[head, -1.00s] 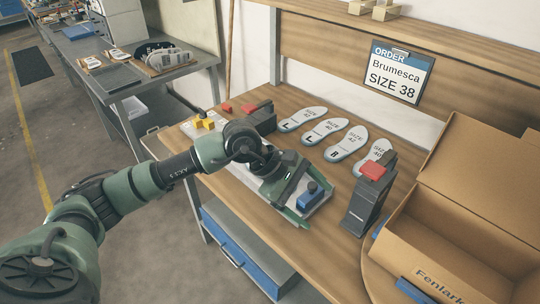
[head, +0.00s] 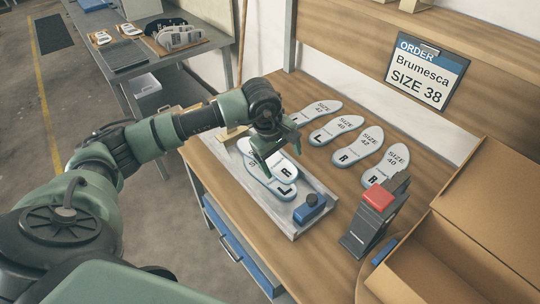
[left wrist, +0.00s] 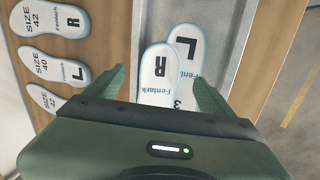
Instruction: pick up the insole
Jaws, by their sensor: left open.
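Two pale insoles lie overlapping on a grey tray (head: 318,222). My right gripper is not in view.
Several insoles marked size 40 or 42, such as one R insole (head: 385,166), lie in a row behind the tray. A blue block (head: 310,208) sits on the tray. A stand with a red top (head: 378,197) and an open carton (head: 480,225) are at the right. An order board (head: 428,73) reads Brumesca size 38.

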